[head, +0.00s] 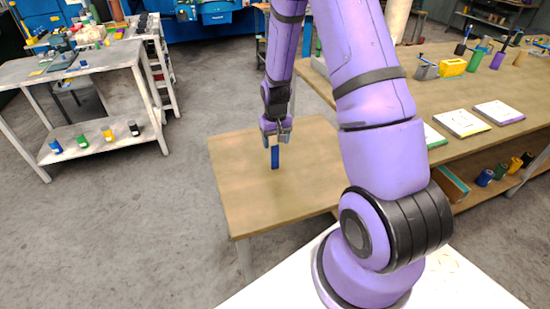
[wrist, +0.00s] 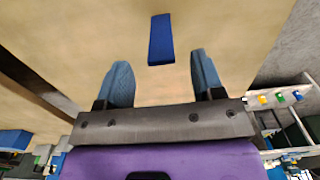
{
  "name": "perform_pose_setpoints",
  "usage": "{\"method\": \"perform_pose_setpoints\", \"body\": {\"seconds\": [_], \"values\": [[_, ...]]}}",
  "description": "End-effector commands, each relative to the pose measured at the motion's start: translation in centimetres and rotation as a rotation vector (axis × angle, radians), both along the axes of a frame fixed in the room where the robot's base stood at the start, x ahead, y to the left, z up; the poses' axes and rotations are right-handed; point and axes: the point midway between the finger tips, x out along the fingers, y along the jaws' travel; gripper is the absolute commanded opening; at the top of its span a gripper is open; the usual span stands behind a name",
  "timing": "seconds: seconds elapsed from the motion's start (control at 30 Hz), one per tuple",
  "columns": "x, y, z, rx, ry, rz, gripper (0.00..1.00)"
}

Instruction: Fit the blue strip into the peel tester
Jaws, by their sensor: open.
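The blue strip (head: 275,160) shows as a short dark blue bar at the small wooden table, right below my gripper (head: 276,136). In the wrist view the strip (wrist: 160,38) appears flat against the tabletop, beyond the tips of my gripper (wrist: 160,62) and roughly centred between them. The two blue-grey fingers are wide apart with nothing between them, and neither touches the strip. I cannot pick out the peel tester with certainty in either view.
The small wooden table (head: 238,190) is otherwise bare. A long wooden bench (head: 400,97) on the right holds a grey device with a blue part (head: 425,69), a yellow block (head: 453,67), cylinders and flat boards. A grey workbench (head: 100,55) with several items stands at the left.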

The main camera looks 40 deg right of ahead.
Motion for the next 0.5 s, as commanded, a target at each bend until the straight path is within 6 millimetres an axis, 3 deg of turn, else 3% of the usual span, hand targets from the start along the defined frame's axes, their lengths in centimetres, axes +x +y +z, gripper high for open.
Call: {"method": "perform_pose_setpoints", "body": {"seconds": [0.27, 0.5], "values": [[0.1, 0.0, -1.8, 0.000, 0.001, 0.000, 0.62], [0.5, -0.1, -4.9, 0.001, 0.002, 0.000, 0.62]]}}
